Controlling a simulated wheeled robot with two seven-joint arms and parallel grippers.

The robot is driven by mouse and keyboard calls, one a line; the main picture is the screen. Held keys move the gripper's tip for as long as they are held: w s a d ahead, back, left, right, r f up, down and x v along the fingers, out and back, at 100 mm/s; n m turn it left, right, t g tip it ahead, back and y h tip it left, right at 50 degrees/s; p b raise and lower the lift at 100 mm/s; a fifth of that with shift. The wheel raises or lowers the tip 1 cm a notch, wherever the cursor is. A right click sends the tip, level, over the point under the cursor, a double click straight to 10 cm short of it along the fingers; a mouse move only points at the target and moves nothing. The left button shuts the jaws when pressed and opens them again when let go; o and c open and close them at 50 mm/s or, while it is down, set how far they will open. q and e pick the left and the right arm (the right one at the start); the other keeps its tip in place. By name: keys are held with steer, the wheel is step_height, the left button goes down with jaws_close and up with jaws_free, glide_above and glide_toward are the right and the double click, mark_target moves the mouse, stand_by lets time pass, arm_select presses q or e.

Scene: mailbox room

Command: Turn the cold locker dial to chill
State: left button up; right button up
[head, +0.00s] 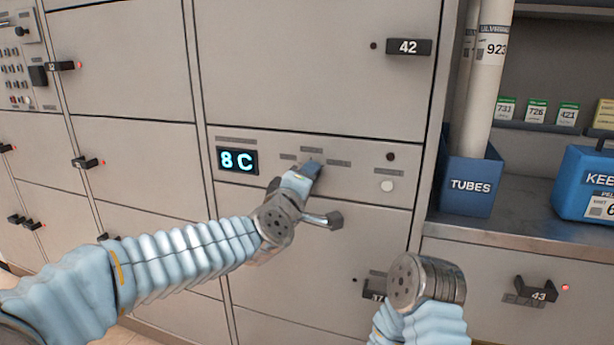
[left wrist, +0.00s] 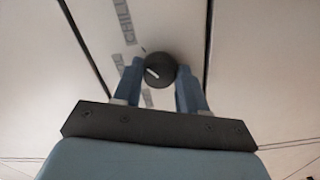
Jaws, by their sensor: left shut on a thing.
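The cold locker dial (left wrist: 159,70) is a round black knob with a white pointer mark, seen in the left wrist view. My left gripper (left wrist: 161,82) is shut on it, with one blue finger on each side. In the head view my left gripper (head: 312,169) reaches the locker's control panel (head: 350,178) and hides the dial. A CHILL label (left wrist: 122,20) is printed up and left of the dial; the pointer slants up and left. Other labels beside the dial are partly hidden or too blurred to read. The display (head: 237,160) reads 8 C. My right gripper is out of view.
A round white button (head: 387,186) and a small dark round spot (head: 390,157) are right on the panel. Locker 42's handle (head: 408,47) is above. A blue TUBES bin (head: 470,184) and a blue box (head: 588,180) stand on the counter at right.

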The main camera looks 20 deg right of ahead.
arm_select(q)
steer(key=shift+f+m, duration=0.15)
steer(key=shift+m, duration=0.95)
steer(key=o, duration=1)
steer(key=shift+o, duration=0.2)
steer(key=b+v, duration=0.1)
steer(key=v, duration=1.2)
steer(key=shift+s+a+b, duration=0.25)
steer(key=shift+s+b, duration=0.05)
